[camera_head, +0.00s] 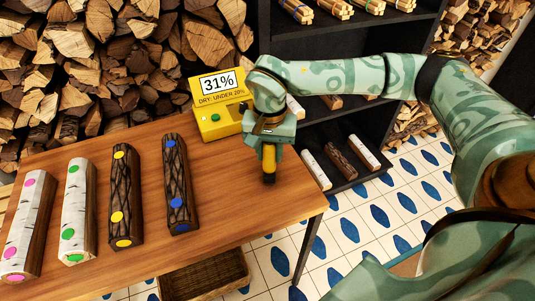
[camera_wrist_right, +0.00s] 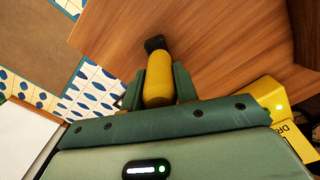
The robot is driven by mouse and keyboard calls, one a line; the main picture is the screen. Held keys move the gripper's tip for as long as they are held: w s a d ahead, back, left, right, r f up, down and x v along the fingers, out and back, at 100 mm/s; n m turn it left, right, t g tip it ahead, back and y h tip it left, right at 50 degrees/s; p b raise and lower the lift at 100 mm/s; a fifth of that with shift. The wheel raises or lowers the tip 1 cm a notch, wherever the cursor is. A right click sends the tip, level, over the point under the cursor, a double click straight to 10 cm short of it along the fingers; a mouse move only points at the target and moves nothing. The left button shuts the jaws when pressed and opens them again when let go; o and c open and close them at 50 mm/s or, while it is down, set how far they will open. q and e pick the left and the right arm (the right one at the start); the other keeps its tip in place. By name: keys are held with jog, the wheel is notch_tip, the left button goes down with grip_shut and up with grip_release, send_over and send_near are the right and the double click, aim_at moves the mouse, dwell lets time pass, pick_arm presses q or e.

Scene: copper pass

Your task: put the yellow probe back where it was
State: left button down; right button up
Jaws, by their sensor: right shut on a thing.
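The yellow probe (camera_head: 269,160) with a dark tip is held by my right gripper (camera_head: 268,150), upright over the right part of the wooden table (camera_head: 220,190). In the right wrist view the probe (camera_wrist_right: 158,80) sits between the two green fingers of my right gripper (camera_wrist_right: 159,85), which are shut on it. Its dark end points at the tabletop; whether it touches the wood, I cannot tell. The yellow meter (camera_head: 216,118) stands at the back of the table, left of the gripper, reading 31%. Its edge shows in the right wrist view (camera_wrist_right: 272,100). My left gripper is not in view.
Several split logs with pink, green (camera_head: 78,210), yellow (camera_head: 126,195) and blue (camera_head: 180,185) dots lie on the table's left half. A dark shelf (camera_head: 345,140) with logs stands behind. The tabletop between the logs and gripper is clear.

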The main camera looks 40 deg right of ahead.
jog(key=shift+f, duration=0.15)
jog(key=o, duration=1)
jog(key=shift+f, duration=0.1)
pick_arm(q)
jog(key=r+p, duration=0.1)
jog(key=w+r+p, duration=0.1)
jog(key=p, duration=0.1)
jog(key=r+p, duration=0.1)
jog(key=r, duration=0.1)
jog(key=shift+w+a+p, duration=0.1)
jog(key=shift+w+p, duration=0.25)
pick_arm(e)
notch_tip(320, 180, up, 12)
jog(key=shift+r, duration=0.2)
